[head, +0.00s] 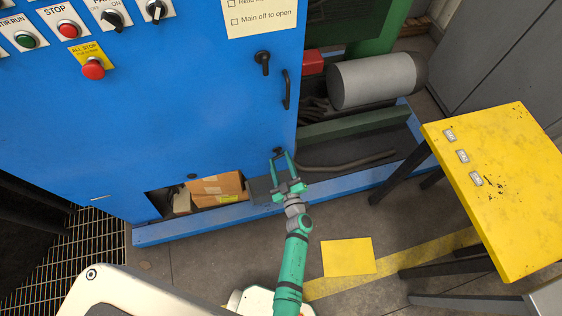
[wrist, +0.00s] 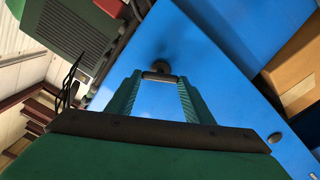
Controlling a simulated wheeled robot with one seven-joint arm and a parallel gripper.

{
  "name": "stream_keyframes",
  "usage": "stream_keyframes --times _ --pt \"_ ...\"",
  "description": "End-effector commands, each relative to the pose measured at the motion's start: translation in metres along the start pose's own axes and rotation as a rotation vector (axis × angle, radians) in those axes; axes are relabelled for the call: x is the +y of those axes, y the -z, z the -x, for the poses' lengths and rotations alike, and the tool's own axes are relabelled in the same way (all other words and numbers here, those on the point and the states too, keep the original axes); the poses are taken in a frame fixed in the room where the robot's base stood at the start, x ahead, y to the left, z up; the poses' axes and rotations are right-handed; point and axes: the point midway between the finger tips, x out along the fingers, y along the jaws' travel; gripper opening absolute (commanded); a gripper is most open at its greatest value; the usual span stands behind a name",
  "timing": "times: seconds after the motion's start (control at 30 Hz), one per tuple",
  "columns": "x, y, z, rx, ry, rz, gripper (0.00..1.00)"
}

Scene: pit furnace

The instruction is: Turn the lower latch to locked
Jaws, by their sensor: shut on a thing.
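The lower latch (head: 278,152) is a small dark part near the bottom right edge of the blue cabinet door (head: 180,100). My green gripper (head: 284,162) reaches it from below, with its fingertips at the latch. In the wrist view my gripper (wrist: 158,78) is shut on the lower latch (wrist: 161,66), whose short dark bar lies between the fingertips. The fingers hide part of the bar, and its exact turn is hard to tell. The upper latch (head: 263,62) is black, with its lever hanging down.
A black door handle (head: 286,90) is between the latches. To the right are an open bay with a grey cylinder (head: 372,80) and a yellow table (head: 500,190). A cardboard box (head: 217,188) sits in the low opening. A yellow sheet (head: 348,257) lies on the floor.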

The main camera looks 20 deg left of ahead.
Motion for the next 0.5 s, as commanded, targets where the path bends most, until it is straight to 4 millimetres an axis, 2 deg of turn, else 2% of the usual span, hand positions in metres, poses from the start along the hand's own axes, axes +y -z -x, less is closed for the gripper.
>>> stream_keyframes --times 0.5 --pt "-0.0013 -0.0006 0.0 0.0 -0.001 0.489 0.24"
